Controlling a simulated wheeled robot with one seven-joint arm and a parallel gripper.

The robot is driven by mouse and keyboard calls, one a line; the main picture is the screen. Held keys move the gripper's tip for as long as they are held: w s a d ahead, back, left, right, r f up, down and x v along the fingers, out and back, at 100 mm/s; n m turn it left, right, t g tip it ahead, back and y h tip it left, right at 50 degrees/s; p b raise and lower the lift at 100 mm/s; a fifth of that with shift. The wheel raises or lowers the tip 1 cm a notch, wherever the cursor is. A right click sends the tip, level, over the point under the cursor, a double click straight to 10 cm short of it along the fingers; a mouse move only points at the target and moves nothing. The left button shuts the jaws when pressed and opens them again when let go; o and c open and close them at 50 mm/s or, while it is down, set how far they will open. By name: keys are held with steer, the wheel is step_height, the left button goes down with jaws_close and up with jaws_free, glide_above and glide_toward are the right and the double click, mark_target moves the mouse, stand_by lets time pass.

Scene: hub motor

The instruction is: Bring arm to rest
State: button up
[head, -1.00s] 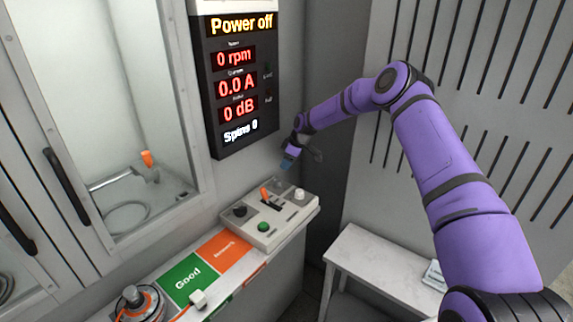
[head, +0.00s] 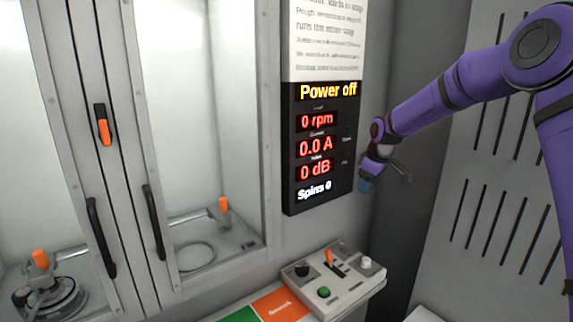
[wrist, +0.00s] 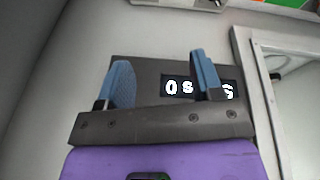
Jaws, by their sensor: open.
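My purple arm reaches in from the right in the head view. My gripper (head: 366,184) hangs in the air just right of the black display panel (head: 325,150), above the control box. In the wrist view my gripper (wrist: 160,80) shows two blue fingers spread apart with nothing between them. Part of the lit display (wrist: 176,87) shows behind the fingers. In the head view the display reads Power off, 0 rpm, 0.0 A, 0 dB and Spins 0.
The control box (head: 334,287) with an orange lever and buttons stands on the counter. The glass-fronted cabinet (head: 187,120) is at left, with black door handles and an orange latch (head: 103,131). A hub motor (head: 48,292) sits inside. A slotted wall panel (head: 490,225) stands at right.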

steer(key=s+d+r+m+t+h, duration=0.1)
steer(key=s+r+m, duration=0.1)
steer(key=s+r, duration=0.9)
steer(key=s+d+r+m+h, duration=0.1)
steer(key=s+r+m, duration=0.35)
steer(key=s, duration=0.95)
steer(key=s+d+m, duration=0.1)
steer(key=s, duration=1.1)
steer(key=s+d+m+t, duration=0.1)
steer(key=s+d+m, duration=0.1)
steer(key=s, duration=1)
steer(key=shift+r+t+y, duration=0.2)
steer(key=shift+t+y, duration=0.1)
steer(key=shift+w+m, duration=0.1)
steer(key=shift+m, duration=0.15)
